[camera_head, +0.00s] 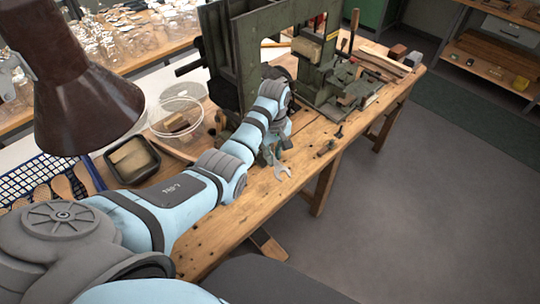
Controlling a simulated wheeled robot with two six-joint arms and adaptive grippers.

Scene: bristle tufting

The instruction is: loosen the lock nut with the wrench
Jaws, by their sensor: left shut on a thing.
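My left arm reaches from the lower left across the bench. My left gripper (273,155) is at the bench's front edge, partly hidden by its own wrist, and is shut on a grey wrench (282,171). The wrench's open-ended jaw points toward the near right, over or just above the bench edge; I cannot tell whether it touches wood. The dark green machine (245,60) stands just beyond the gripper. I cannot make out the lock nut at this size. My right gripper is not in view.
The wooden bench (215,215) has a dark tray (133,160) and a clear round bowl (176,118) on its left. A small dark tool (329,146) lies right of the wrench. A brown lamp shade (85,105) hangs at upper left. Open floor (430,190) lies right.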

